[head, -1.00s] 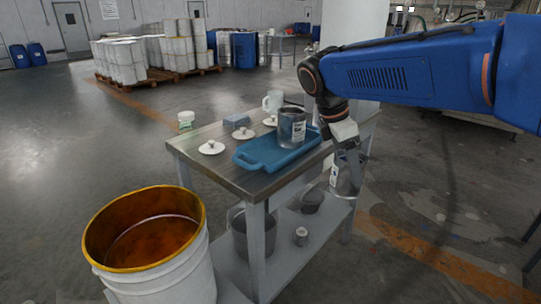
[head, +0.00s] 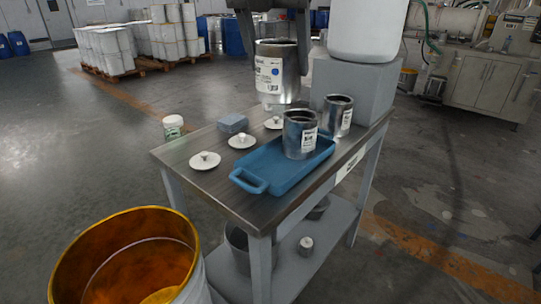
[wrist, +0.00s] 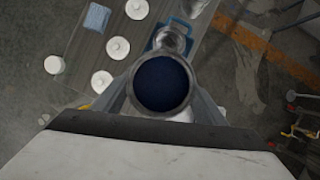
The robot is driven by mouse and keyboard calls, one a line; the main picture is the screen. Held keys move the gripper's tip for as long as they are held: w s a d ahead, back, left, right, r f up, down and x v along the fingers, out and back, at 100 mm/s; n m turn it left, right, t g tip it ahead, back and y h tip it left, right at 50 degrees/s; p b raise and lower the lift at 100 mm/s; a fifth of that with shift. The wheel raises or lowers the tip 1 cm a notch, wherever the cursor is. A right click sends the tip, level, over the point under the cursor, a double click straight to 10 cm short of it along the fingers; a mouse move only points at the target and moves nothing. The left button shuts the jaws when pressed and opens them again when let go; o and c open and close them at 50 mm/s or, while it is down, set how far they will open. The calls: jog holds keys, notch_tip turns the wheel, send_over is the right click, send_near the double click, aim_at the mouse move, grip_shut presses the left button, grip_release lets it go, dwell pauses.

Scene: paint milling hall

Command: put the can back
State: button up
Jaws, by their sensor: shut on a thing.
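My gripper (head: 277,28) is shut on a metal can (head: 268,76) with a white label and a blue dot, holding it roughly upright above the back of the table. In the wrist view I look down into the held can (wrist: 162,84); its inside is dark blue. A second labelled metal can (head: 299,136) stands in the blue tray (head: 262,172), towards its far end. A third can (head: 338,116) stands behind the tray, by a grey box. The held can hides part of the table's back.
Several white knobbed lids (head: 205,161) and a blue sponge (head: 233,123) lie on the table's left side. A white jar (head: 173,127) is near the left edge. A large white container stands on the grey box (head: 362,88).

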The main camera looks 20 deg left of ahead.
aim_at(268, 99)
jog(key=shift+w+a+f, duration=0.15)
jog(key=shift+w, duration=0.05)
notch_tip(268, 99, down, 18)
jog(key=shift+r, duration=0.2)
dwell(0.4)
jog(key=shift+f, duration=0.1)
jog(key=o, duration=1.7)
jog(key=v, duration=1.2)
jog(key=shift+w, duration=0.1)
jog(key=shift+w, duration=0.1)
